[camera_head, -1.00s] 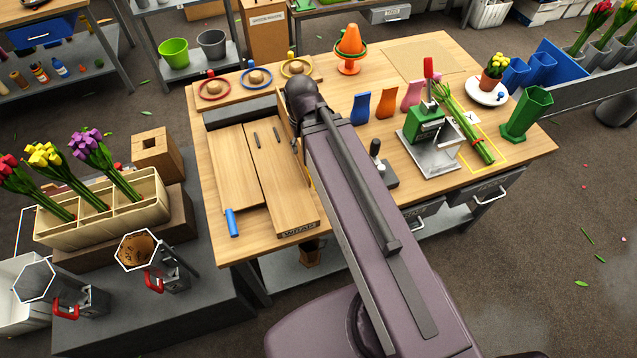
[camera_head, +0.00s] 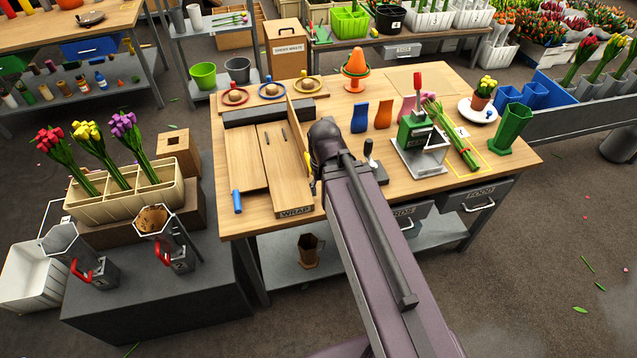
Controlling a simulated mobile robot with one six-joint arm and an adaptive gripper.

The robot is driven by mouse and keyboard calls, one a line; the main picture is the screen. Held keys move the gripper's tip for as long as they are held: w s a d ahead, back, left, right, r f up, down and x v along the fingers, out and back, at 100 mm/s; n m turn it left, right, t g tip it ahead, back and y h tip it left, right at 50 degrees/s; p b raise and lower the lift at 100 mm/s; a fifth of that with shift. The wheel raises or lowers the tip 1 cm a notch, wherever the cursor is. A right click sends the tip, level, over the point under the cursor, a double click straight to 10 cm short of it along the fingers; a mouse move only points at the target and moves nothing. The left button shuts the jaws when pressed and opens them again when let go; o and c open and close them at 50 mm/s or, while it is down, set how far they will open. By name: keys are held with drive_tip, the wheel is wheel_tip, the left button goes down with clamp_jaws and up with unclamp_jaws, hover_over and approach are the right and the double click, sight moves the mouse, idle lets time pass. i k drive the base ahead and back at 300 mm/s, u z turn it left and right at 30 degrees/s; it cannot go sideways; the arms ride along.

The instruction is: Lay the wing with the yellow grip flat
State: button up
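The wooden wrap board (camera_head: 294,212) lies on the workbench. Its left wing (camera_head: 245,165), with a blue grip (camera_head: 238,201) at the front end, lies flat. At its right side a second wooden wing (camera_head: 296,117) stands up on edge, steeply tilted. A small yellow piece (camera_head: 307,165), apparently its grip, shows beside my arm. My arm covers most of the area just right of this wing. My gripper is hidden behind my arm, so I cannot see its fingers or whether it touches the wing.
A grey bar (camera_head: 253,112) and a rack with three rings (camera_head: 273,88) lie behind the board. Orange cone (camera_head: 356,68), small vases (camera_head: 384,114), green press (camera_head: 416,133) and tied tulips (camera_head: 458,140) stand or lie to the right. A tulip crate (camera_head: 118,200) is left.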

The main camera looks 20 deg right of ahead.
sight(301, 142)
drive_tip(key=k, duration=0.85)
